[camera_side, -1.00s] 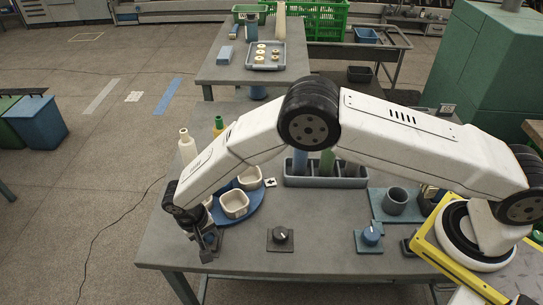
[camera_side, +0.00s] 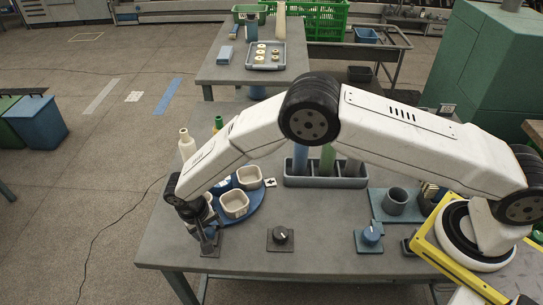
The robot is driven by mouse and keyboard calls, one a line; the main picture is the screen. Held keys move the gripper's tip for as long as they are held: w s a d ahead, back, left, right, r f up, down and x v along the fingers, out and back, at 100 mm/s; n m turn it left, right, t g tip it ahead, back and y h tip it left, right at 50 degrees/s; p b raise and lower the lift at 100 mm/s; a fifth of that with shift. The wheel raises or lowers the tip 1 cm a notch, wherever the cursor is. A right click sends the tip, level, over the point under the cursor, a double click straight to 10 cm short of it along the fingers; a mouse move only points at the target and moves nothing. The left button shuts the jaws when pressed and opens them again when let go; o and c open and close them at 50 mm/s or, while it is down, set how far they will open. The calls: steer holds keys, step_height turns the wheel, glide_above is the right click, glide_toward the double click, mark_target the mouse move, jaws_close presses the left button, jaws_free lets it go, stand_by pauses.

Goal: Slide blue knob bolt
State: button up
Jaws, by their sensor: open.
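A blue knob (camera_side: 372,234) with a pale mark stands on a small blue plate (camera_side: 367,246) near the front edge of the table, right of centre. Whether it belongs to a sliding bolt is too small to tell. My gripper (camera_side: 209,243) is far to its left, pointing down at a small dark plate (camera_side: 214,234) near the front left of the table. It is open. The gripper hides most of what is on that plate, and I cannot tell whether it touches anything there.
A dark knob (camera_side: 281,234) stands between my gripper and the blue knob. White square bowls (camera_side: 234,204) sit on a blue round tray (camera_side: 256,213) behind my gripper. A grey rack (camera_side: 312,182) and a grey cup (camera_side: 395,201) are farther back. The table front between plates is bare.

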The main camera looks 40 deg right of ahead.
steer(key=shift+w+a+r, duration=0.1)
steer(key=shift+a+r, duration=0.1)
steer(key=shift+r, duration=1)
steer(key=shift+a+r, duration=0.25)
steer(key=shift+r, duration=0.95)
steer(key=shift+w+a+r, duration=0.1)
steer(key=shift+a+r, duration=0.1)
steer(key=shift+r, duration=1)
steer(key=shift+d+r, duration=0.35)
steer(key=s+d+r+n+t+y, duration=0.1)
steer(key=s+d+r, duration=0.1)
steer(key=d+r, duration=0.5)
steer(key=s+d+r+y, duration=0.1)
steer(key=s+d+r, duration=0.2)
steer(key=d, duration=0.8)
steer(key=s+d+r+n+t, duration=0.1)
steer(key=s+d+r+t, duration=0.1)
steer(key=s+d, duration=0.8)
steer(key=s+r, duration=0.1)
steer(key=s, duration=0.2)
steer(key=shift+d, duration=0.2)
